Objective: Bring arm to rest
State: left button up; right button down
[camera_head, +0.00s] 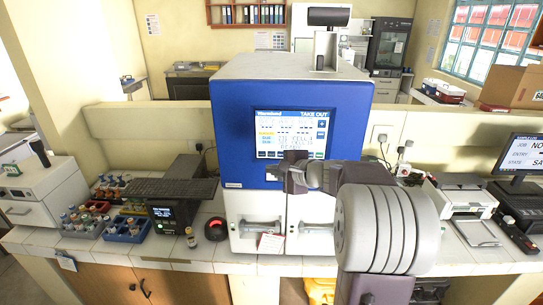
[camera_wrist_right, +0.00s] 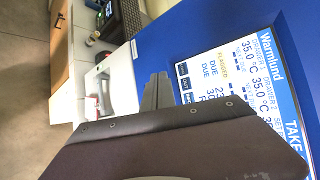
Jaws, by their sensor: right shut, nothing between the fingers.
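My right arm comes in from the lower right of the head view, with a large ribbed pale grey section. My right gripper (camera_head: 274,173) is in front of the blue incubator (camera_head: 240,110), just below its screen (camera_head: 291,134). In the wrist view its fingers (camera_wrist_right: 157,92) are together and hold nothing. They show against the incubator's blue front, beside the screen; I cannot tell whether they touch it. The screen reads "Warmlund" and "TAKE OUT". The incubator's two white lower drawers (camera_head: 258,226) look shut. My left gripper is not in view.
On the left of the counter are racks of vials (camera_head: 92,218), a blue tray (camera_head: 127,229), a dark device with a keyboard (camera_head: 170,190) and a lone vial (camera_head: 191,238). A printer (camera_head: 466,198) and a monitor (camera_head: 522,154) stand right.

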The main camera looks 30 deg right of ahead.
dwell(0.4)
jog(key=a+f+n+g+y+b, duration=0.1)
jog(key=a+f+n+y+b, duration=0.1)
jog(key=a+f+b, duration=0.3)
jog(key=a+f+n+g+y+b, duration=0.15)
jog(key=a+f, duration=0.25)
jog(key=a, duration=0.4)
jog(key=s+a+f+n+g+b, duration=0.1)
jog(key=s+a+f+n+g, duration=0.1)
jog(key=s+a+f+n, duration=0.3)
jog(key=s+a+f+g+b, duration=0.2)
jog(key=s+a+f, duration=0.1)
jog(key=f, duration=0.3)
jog(key=s+f+n+g+h+b, duration=0.2)
jog(key=s+f+n+g, duration=0.3)
jog(key=s+f, duration=0.55)
jog(key=s+d+f+n+h, duration=0.3)
jog(key=s+d+f+n, duration=0.1)
jog(key=s+d+n, duration=0.1)
jog(key=shift+d+n, duration=0.45)
jog(key=shift+n, duration=0.2)
